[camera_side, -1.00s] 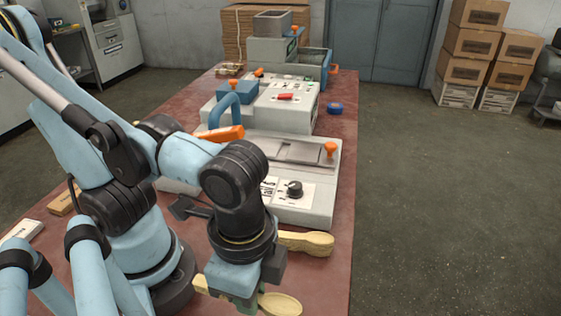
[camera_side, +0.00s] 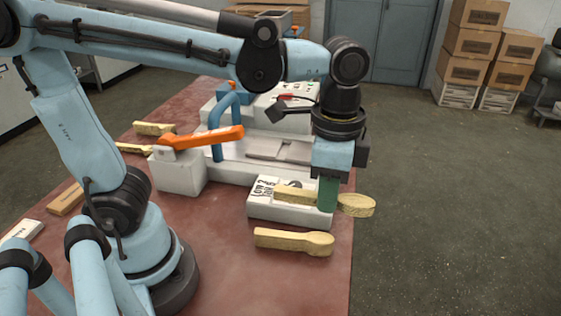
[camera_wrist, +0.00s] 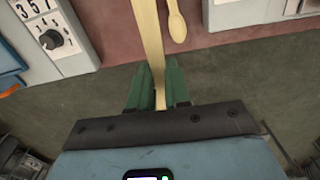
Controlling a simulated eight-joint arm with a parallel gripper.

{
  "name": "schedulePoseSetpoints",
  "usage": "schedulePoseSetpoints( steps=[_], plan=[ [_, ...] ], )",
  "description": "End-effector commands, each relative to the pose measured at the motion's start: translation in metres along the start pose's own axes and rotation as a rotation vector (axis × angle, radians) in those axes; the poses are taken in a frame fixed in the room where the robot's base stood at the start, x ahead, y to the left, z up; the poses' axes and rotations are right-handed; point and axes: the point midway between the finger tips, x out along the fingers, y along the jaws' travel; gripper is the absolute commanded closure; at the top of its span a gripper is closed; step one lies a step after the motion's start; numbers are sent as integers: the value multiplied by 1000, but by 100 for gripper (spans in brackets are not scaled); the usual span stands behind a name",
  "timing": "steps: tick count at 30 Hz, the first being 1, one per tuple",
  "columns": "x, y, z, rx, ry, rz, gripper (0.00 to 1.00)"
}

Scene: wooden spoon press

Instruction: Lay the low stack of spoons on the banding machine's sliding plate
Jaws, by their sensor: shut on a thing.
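My gripper (camera_side: 328,198) is shut on a stack of pale wooden spoons (camera_side: 357,205), gripped crosswise. Bowls point right, handles point left, and the stack looks about level. In the wrist view, the green fingers (camera_wrist: 159,88) close on the stack's handle (camera_wrist: 150,35). The grey sliding plate (camera_side: 280,149) lies farther back, partly hidden by my wrist. Another spoon stack (camera_side: 293,242) lies on the table in front of the machine; its bowl shows in the wrist view (camera_wrist: 176,25).
An orange lever (camera_side: 200,139) and blue arch (camera_side: 215,130) rise left of the plate. More spoons (camera_side: 153,128) lie at the table's left. A second machine (camera_side: 290,92) stands behind. The red table's front middle (camera_side: 270,285) is clear.

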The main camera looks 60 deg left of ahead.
Motion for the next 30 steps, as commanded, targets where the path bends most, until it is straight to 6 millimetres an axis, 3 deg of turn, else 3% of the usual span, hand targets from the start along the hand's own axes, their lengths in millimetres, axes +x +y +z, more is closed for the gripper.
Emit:
schedulePoseSetpoints(
  steps=[1, 6, 12, 16, 22, 30],
  plan=[
    [-3, -21, -1, -16, 0, 0, 100],
    [-10, -86, 6, -26, 0, 0, 100],
    [-14, -154, 28, -33, 0, 0, 100],
    [-15, -183, 43, -33, 0, 0, 100],
    [-13, -204, 56, -32, 0, 0, 100],
    [16, -243, 87, -36, 0, 0, 100]
  ],
)
